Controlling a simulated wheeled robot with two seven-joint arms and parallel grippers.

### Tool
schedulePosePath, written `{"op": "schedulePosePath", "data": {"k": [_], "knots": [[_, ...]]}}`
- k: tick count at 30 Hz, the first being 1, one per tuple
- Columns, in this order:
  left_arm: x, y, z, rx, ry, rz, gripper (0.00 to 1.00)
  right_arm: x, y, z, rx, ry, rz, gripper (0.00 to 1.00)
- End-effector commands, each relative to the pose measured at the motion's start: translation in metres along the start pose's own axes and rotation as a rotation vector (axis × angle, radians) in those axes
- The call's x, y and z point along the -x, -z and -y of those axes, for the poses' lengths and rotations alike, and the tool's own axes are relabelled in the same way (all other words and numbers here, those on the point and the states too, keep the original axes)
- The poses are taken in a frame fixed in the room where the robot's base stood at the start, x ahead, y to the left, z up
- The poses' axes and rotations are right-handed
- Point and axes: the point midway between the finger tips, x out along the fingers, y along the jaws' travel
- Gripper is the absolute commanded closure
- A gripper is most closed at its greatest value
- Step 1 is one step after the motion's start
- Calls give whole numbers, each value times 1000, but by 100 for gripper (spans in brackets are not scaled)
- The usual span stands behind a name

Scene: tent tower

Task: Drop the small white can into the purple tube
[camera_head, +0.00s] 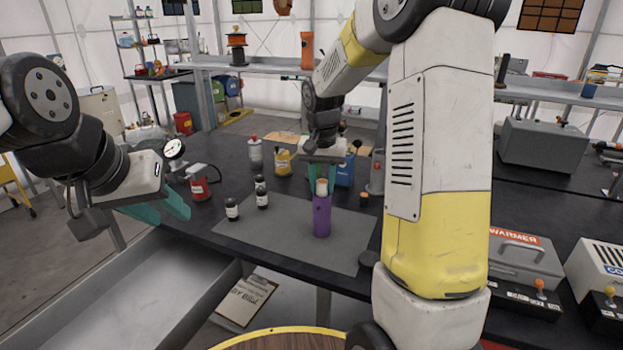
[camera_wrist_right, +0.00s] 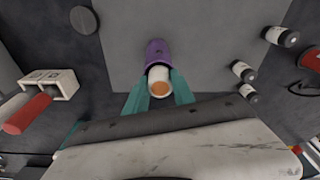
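The purple tube (camera_head: 322,218) stands upright on the grey mat; it also shows in the right wrist view (camera_wrist_right: 156,48). The small white can (camera_head: 321,187), with an orange-brown end (camera_wrist_right: 160,89), is right over the tube's mouth. Its lower end meets the tube's rim in both views; whether it is inside the rim I cannot tell. My right gripper (camera_head: 322,177) points down, with its teal fingers (camera_wrist_right: 160,96) closed on either side of the can. My left gripper (camera_head: 160,208) is open and empty at the left, above the table's edge.
Several small black-capped bottles (camera_head: 232,210) stand left of the tube. A red can (camera_head: 199,188), a yellow container (camera_head: 283,163) and a blue box (camera_head: 345,172) stand on the black table.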

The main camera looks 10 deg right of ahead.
Motion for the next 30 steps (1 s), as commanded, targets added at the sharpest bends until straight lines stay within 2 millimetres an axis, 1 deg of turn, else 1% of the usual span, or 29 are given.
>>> {"op": "schedulePosePath", "data": {"k": [1,5,8,15,18,22,23,26,29,30], "knots": [[0,0,0,0,0,0,64,-11,-7,-3,0,-10,24,45],[0,0,0,0,0,0,64,-6,-6,-3,0,-10,23,45],[0,0,0,0,0,0,64,8,-6,-2,0,-8,18,45],[0,0,0,0,0,0,64,54,-3,-1,-1,-1,3,45],[0,0,0,0,0,0,64,67,-3,0,-1,-1,1,45],[0,0,0,0,0,0,64,80,-4,-1,2,5,-5,45],[0,0,0,0,0,0,64,83,-6,-2,6,9,-8,45],[0,0,0,0,0,0,64,99,-21,-8,31,37,-30,45],[0,0,0,0,0,0,64,121,-48,-18,77,87,-71,45],[0,0,0,0,0,0,64,130,-62,-23,99,109,-90,45]]}}
